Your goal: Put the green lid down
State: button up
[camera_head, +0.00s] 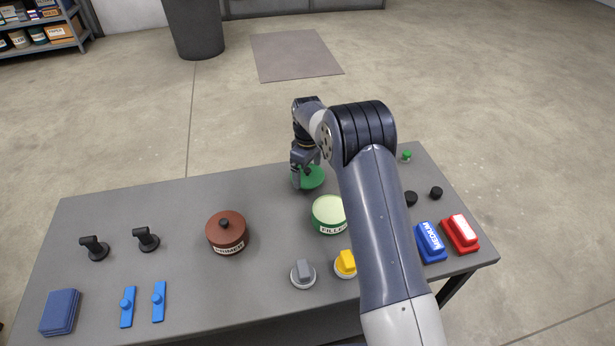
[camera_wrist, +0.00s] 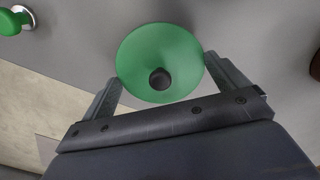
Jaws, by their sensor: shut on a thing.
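The green lid (camera_head: 313,178) is a round disc near the far edge of the table. It also shows in the wrist view (camera_wrist: 150,52), with a dark knob (camera_wrist: 160,79) at its middle. In the head view my gripper partly hides the lid, and I cannot tell whether the lid touches the table. The green filler tin (camera_head: 329,228) stands open in front of the lid, partly behind my arm, with pale green contents showing.
A brown-lidded primer tin (camera_head: 227,243) stands left of the filler tin. Grey (camera_head: 303,274) and yellow (camera_head: 345,264) knobbed pieces lie in front. Blue (camera_head: 430,242) and red (camera_head: 460,233) blocks are at the right. The grey table (camera_head: 180,215) is clear at the back left.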

aim_at(307, 175)
jog(key=shift+f, duration=1.6)
jog(key=shift+f, duration=0.25)
jog(key=o, duration=0.6)
jog(key=shift+r, duration=0.1)
jog(key=shift+o, duration=0.2)
jog(key=shift+r, duration=0.1)
notch_tip(307, 175, up, 12)
jog(key=shift+r, duration=0.1)
